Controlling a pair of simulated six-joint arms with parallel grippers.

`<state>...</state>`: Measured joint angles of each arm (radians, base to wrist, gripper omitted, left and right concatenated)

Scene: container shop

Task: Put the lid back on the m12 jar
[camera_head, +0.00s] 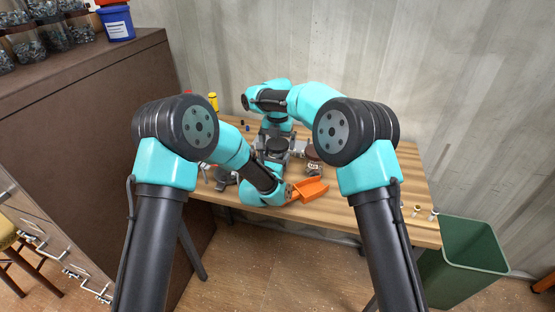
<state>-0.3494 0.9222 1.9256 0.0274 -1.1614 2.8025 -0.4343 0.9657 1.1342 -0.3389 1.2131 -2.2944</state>
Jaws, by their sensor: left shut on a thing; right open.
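A jar (314,165) with a dark reddish upper part and a white label stands on the wooden table (409,193), right of the middle. The label is too small to read surely. My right gripper (298,147) is open, near the jar's upper left; its fingers blend with other grey parts. My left wrist is bent low at the table's front edge, left of the jar. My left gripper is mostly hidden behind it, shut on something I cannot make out. I cannot tell where the lid is or whether it is on the jar.
An orange scoop (311,190) lies at the table's front edge, close to my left wrist. A dark object (225,180) is left of it. A yellow bottle (213,102) stands at the back left. Small parts (417,210) lie at the right corner, beside a green bin (468,251).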

